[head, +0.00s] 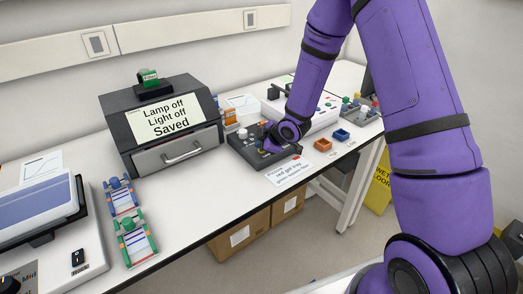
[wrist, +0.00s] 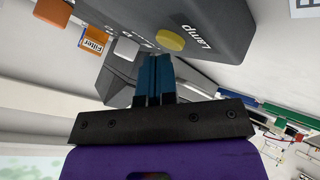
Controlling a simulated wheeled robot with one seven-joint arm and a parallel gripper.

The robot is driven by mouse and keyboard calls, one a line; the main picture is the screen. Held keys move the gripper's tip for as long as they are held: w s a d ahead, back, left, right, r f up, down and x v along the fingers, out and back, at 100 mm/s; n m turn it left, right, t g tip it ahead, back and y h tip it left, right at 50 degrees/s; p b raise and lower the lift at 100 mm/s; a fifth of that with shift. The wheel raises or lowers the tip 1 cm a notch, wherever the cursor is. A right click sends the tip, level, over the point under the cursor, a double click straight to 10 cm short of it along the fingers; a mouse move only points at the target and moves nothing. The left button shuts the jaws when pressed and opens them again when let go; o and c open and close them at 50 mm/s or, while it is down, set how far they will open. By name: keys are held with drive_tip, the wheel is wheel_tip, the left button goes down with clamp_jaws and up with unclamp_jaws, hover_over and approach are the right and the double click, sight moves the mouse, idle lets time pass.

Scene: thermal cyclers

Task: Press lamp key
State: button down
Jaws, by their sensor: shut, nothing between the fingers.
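The yellow round lamp key (wrist: 170,40) sits on a dark control box, beside the printed word "Lamp", in the wrist view. My gripper (wrist: 156,60) is shut and empty; its blue fingertips are right beside the yellow key. I cannot tell whether they touch it. In the head view the dark control box (head: 242,150) stands on the bench, and my wrist hides much of its top. The dark imager behind it has a screen (head: 164,114) that reads "Lamp off, Light off, Saved".
A white key (wrist: 127,48) and an orange "Filter" block (wrist: 93,40) are near my fingers. Gel racks (head: 134,239) stand at left. The front bench middle is clear.

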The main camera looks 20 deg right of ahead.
drive_tip(key=shift+r, duration=0.5)
drive_tip(key=shift+r, duration=2.5)
drive_tip(key=shift+r, duration=0.2)
drive_tip(key=s+d+r+m+h, duration=0.35)
drive_tip(key=s+r, duration=0.35)
drive_tip(key=r, duration=0.3)
drive_tip(key=s+d+r+m+h, duration=0.2)
drive_tip(key=s+d+r+m, duration=0.4)
drive_tip(key=r, duration=0.5)
drive_tip(key=s+a+r+m+g, duration=0.1)
drive_tip(key=s+r+m, duration=0.1)
drive_tip(key=s, duration=1)
drive_tip(key=s+a+r+m+g, duration=0.1)
drive_tip(key=s+r+m, duration=0.2)
drive_tip(key=s, duration=0.9)
drive_tip(key=shift+a+r+g+y, duration=0.2)
drive_tip(key=shift+r+g+y, duration=0.25)
drive_tip(key=shift+r, duration=0.2)
